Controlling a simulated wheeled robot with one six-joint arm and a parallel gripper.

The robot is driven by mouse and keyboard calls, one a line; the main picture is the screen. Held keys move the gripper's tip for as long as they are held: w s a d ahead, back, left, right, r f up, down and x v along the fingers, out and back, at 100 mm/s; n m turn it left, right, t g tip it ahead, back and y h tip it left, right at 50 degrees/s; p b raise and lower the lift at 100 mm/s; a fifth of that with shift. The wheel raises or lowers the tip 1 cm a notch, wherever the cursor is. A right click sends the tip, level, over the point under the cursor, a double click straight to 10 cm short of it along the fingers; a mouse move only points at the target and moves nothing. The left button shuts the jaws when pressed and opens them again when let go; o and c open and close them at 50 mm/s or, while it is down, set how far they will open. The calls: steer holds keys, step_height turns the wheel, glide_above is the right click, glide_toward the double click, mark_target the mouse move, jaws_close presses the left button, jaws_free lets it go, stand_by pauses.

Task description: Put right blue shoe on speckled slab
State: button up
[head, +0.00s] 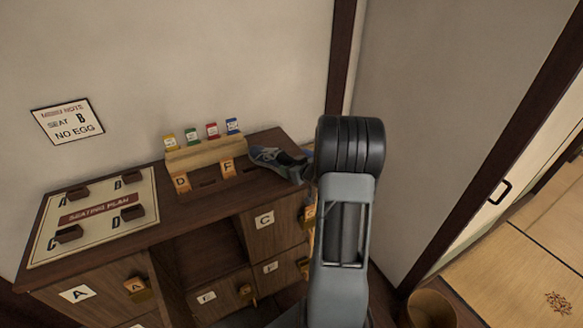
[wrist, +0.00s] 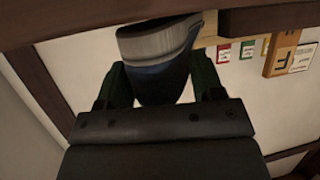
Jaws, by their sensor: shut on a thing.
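My gripper (wrist: 162,84) is shut on a blue shoe (wrist: 160,52) with a grey rim, seen close up between the two dark green fingers in the wrist view. In the head view the blue-grey shoe (head: 264,155) shows at the right end of the cabinet top, just left of my arm. My arm hides part of the gripper there. I cannot tell whether the shoe touches the cabinet top, or whether it is a left or right shoe. No speckled slab is seen in either view.
A dark wooden cabinet (head: 215,205) with lettered doors stands against the wall. On it are a seating plan board (head: 97,240) and a wooden rack (head: 205,153) with coloured tags. A brown round container (head: 432,308) is at lower right. Tatami floor (head: 520,260) shows past the doorway.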

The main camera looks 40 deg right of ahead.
steer(key=shift+f, duration=0.1)
steer(key=o, duration=1.1)
